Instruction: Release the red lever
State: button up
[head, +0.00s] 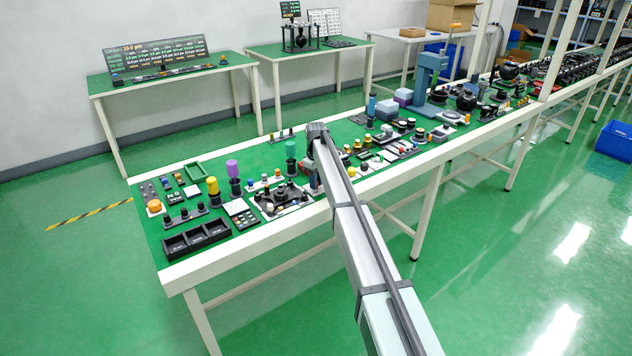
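My arm reaches from the lower right over the green-topped workbench (250,262), and its dark wrist ends above the middle of the bench. My gripper (311,172) points down there, partly hidden behind my own arm. Its fingers are too small and covered to show whether they are open or shut. A small reddish part (314,183) shows just below it, next to the arm. I cannot tell whether this is the red lever or whether the gripper touches it. No lever shape stands out clearly elsewhere on the bench.
A black three-compartment tray (197,238) stands at the bench's front left. Several small parts crowd the bench right of my wrist, with a blue press (424,85) beyond.

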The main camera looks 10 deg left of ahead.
grip_shut()
jog(key=shift+a, duration=0.1)
jog(key=shift+s+a+m, duration=0.15)
jog(key=shift+a+m, duration=0.1)
jog(key=shift+m, duration=0.85)
jog(key=shift+o, duration=2.2)
grip_release()
jog(key=shift+r, duration=0.1)
notch_tip(320, 180, up, 14)
